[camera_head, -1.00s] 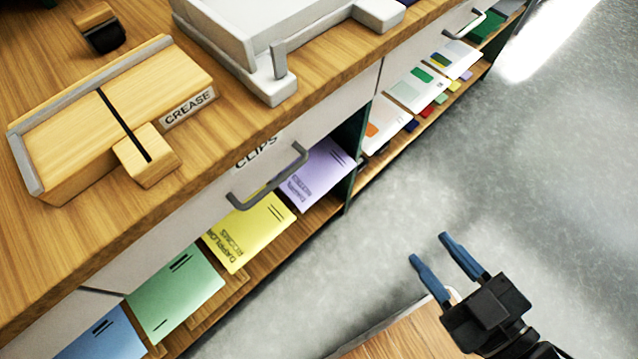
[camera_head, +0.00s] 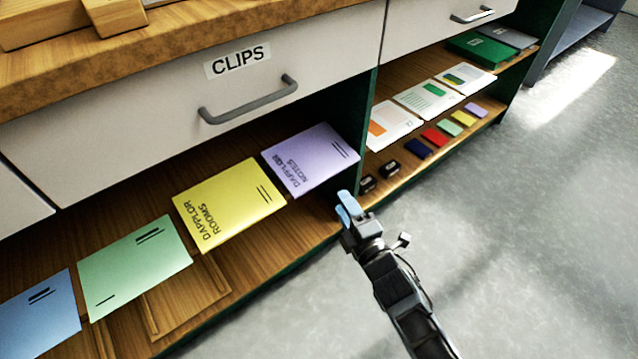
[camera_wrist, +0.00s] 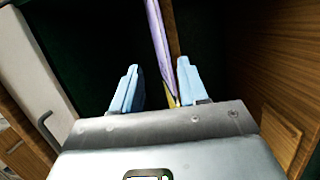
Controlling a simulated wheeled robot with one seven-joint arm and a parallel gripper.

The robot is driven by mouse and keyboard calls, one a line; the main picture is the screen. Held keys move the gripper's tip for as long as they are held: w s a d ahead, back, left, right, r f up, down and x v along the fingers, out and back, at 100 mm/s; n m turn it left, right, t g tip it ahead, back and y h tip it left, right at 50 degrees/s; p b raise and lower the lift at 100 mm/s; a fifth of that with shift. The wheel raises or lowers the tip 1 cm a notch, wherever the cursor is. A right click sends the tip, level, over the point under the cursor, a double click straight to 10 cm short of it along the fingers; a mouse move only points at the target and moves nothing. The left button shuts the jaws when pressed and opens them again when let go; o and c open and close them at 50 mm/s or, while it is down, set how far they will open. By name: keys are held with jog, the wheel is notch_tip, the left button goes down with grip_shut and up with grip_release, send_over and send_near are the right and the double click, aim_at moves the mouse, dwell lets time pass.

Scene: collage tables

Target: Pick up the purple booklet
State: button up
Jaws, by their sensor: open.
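The purple booklet (camera_head: 311,160) lies on the low wooden shelf under the CLIPS drawer, at the right end of a row of booklets, close to the dark green divider. My gripper (camera_head: 347,206) is in front of the shelf, just right of and nearer than the booklet's near right corner. In the wrist view my gripper (camera_wrist: 157,88) is open, with its two blue fingers apart. The purple booklet (camera_wrist: 158,42) shows there edge-on as a thin strip beyond and between the fingers. Nothing is seen held, and I cannot tell whether a finger touches it.
A yellow booklet (camera_head: 229,203) lies left of the purple one, then a green (camera_head: 134,266) and a blue one (camera_head: 38,318). The CLIPS drawer (camera_head: 215,92) overhangs the shelf. The divider (camera_head: 361,130) stands to the right. The grey floor (camera_head: 520,240) in front is clear.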

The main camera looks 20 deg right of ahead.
aim_at(325, 179)
jog(key=shift+n, duration=0.4)
jog(key=w+b, duration=0.1)
jog(key=w, duration=0.2)
jog(key=w+b, duration=0.1)
jog(key=w, duration=0.2)
jog(key=w+b, duration=0.1)
jog(key=w, duration=0.2)
jog(key=shift+a+f, duration=0.4)
grip_shut()
jog(key=shift+r, duration=0.1)
